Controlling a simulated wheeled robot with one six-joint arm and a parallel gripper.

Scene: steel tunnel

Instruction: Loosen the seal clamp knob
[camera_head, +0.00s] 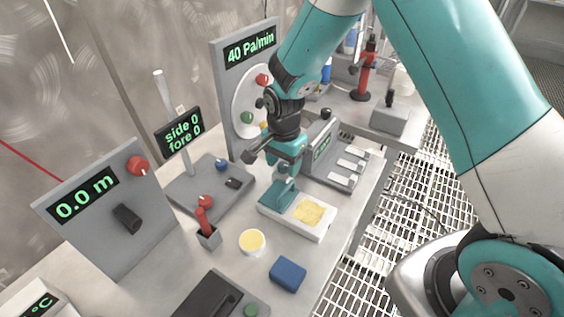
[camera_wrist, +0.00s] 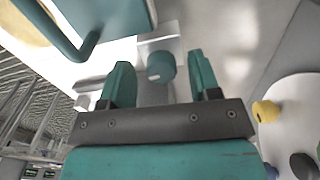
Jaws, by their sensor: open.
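A teal round knob (camera_wrist: 160,66) with a small white mark sits on a grey mount in the wrist view; the pictures carry no label showing that it is the seal clamp knob. My gripper (camera_wrist: 160,78) is open, with one finger on each side of this knob and a visible gap to each. In the head view my gripper (camera_head: 285,158) points down beside the grey panel, and it or nearby teal parts hide the knob. A teal plate (camera_head: 277,196) rests at the end of a white tray (camera_head: 313,226) with a yellow patch.
The panel reading 40 Pa/min (camera_head: 224,75) carries a white disc with coloured knobs. A grey unit with white levers (camera_head: 342,165) stands close to my gripper on the right. A bent teal bar (camera_wrist: 88,45) is near the left finger. A blue block (camera_head: 288,274) lies in front.

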